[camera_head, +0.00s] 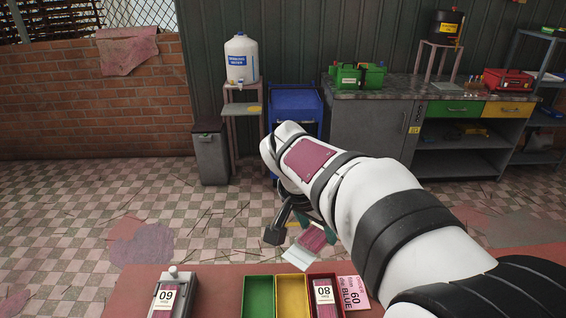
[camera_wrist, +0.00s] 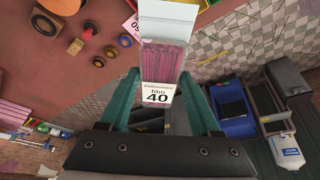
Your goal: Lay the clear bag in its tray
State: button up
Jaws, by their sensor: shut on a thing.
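My gripper (camera_wrist: 160,92) is shut on a clear bag (camera_wrist: 161,68) of pink sticks with a white label reading "film 40". In the head view the bag (camera_head: 312,239) hangs tilted in the air beyond the table's far edge, below my wrist. My arm hides part of the gripper. On the table stand a green tray (camera_head: 258,297) and a yellow tray (camera_head: 292,297), both empty where visible. Beside them is a red tray (camera_head: 311,297) with a bag labelled 80 (camera_head: 324,293) in it.
A grey-framed holder labelled 60 (camera_head: 167,298) stands left on the reddish table (camera_head: 217,290). A pink card reading "60 BLUE" (camera_head: 353,292) lies right of the red tray. The table is bare between the holder and the green tray. My arm covers the right side.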

jog(key=shift+w+a+f+m+g+y, duration=0.1)
jog(key=shift+a+f+m+g+y, duration=0.85)
jog(key=shift+f+m, duration=3.35)
jog(key=shift+s+a+f+m+g+y, duration=0.1)
jog(key=shift+a+f+m+g, duration=0.3)
jog(key=shift+f+m+g, duration=2.55)
jog(key=shift+w+a+f+m+t+y, duration=0.1)
jog(key=shift+a+f+m+y, duration=0.5)
jog(key=shift+f+m, duration=5)
notch_tip(320, 180, up, 2)
jog(key=shift+m, duration=0.95)
jog(key=o, duration=1.5)
jog(key=shift+c, duration=0.2)
notch_tip(320, 180, up, 8)
